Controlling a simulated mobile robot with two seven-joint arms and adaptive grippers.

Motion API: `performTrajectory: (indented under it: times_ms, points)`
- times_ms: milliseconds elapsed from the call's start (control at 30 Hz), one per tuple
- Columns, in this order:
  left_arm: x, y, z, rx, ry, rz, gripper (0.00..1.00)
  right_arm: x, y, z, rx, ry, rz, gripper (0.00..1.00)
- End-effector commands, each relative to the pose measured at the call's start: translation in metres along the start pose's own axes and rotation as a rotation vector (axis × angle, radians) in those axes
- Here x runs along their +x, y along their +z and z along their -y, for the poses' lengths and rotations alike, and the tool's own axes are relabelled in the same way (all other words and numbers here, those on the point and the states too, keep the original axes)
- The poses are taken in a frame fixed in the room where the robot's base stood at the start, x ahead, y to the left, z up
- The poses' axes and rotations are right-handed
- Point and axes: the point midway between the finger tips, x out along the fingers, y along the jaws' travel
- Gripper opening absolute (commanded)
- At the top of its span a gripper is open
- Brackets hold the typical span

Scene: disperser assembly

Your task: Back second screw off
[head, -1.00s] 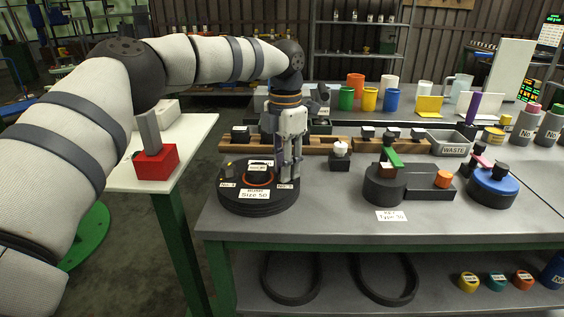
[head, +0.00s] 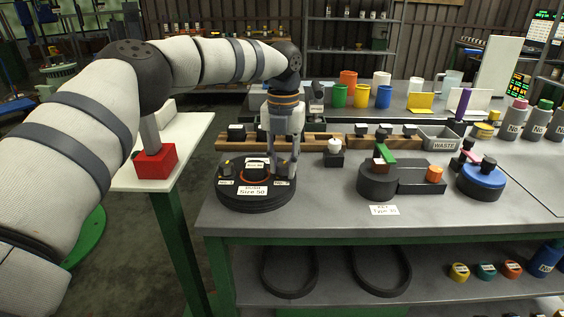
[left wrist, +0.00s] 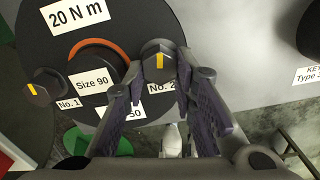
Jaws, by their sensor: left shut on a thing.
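The black round disperser (head: 250,203) stands on the grey bench, labelled Size 50 in front. In the left wrist view its top (left wrist: 115,25) carries labels 20 N m, Size 90, No. 1 and No. 2 and an orange ring. The second screw (left wrist: 159,60), a dark hex knob with a yellow stripe, is by the No. 2 label. My left gripper (left wrist: 160,78) is shut on it from both sides, pointing down; it also shows in the head view (head: 283,175). The first screw (left wrist: 44,87) sits by No. 1, clear of the fingers. My right gripper is out of view.
To the right stand a small dark block with a white knob (head: 334,150), a black fixture (head: 377,185) with a green bar, and a blue round unit (head: 482,180). A WASTE bin (head: 438,141) is behind.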

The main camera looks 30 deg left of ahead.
Motion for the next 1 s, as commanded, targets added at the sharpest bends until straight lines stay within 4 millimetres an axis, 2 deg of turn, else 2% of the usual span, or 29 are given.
performTrajectory:
  times_ms: [600,633,700,1000]
  points:
    - [-0.0012,0.0010,0.0003,-0.036,-0.001,0.005,0.00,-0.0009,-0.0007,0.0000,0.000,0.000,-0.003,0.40]
    - [-0.0012,0.0010,0.0002,-0.036,-0.001,0.005,0.32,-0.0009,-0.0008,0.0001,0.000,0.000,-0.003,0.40]
    - [-0.0011,0.0008,0.0003,-0.035,-0.001,0.004,0.45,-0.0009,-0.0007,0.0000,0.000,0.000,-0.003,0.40]
    - [-0.0026,0.0005,0.0002,-0.035,0.000,0.002,0.45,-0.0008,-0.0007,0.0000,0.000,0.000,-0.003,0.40]
